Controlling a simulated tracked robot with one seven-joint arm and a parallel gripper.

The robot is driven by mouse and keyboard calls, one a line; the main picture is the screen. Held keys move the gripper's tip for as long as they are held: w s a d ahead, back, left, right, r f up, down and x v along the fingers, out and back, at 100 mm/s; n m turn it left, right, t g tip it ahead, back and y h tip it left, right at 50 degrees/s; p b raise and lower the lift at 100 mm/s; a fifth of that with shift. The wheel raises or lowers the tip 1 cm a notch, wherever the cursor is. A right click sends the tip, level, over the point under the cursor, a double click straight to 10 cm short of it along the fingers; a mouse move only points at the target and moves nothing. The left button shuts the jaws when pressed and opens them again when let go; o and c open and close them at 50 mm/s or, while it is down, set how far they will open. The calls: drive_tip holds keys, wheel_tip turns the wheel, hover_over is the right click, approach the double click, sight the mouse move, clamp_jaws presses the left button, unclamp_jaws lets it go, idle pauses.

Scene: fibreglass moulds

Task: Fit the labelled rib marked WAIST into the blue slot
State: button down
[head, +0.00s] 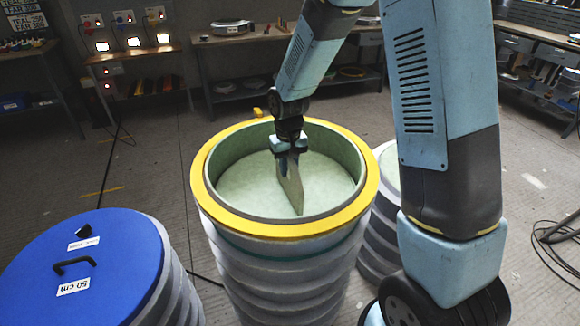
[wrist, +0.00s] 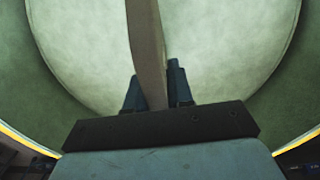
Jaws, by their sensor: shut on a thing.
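My gripper (head: 287,153) is inside the mouth of the round mould and is shut on a thin beige-grey rib (head: 292,186). In the wrist view, the rib (wrist: 147,45) stands between the two dark fingers of my gripper (wrist: 156,90) and runs up across the pale floor of the mould. In the head view the rib hangs down, its lower tip close to the near inner wall; whether it touches cannot be told. No WAIST marking can be read on it. No blue slot can be made out inside the mould (head: 206,192).
The mould has a yellow rim, a pale green inside and a ribbed grey outside. A blue lid (head: 115,270) with a black handle and a "50 cm" label covers another drum at left. A third drum (head: 380,225) stands partly hidden at right. Benches line the back.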

drive_tip(key=c, duration=1)
unclamp_jaws()
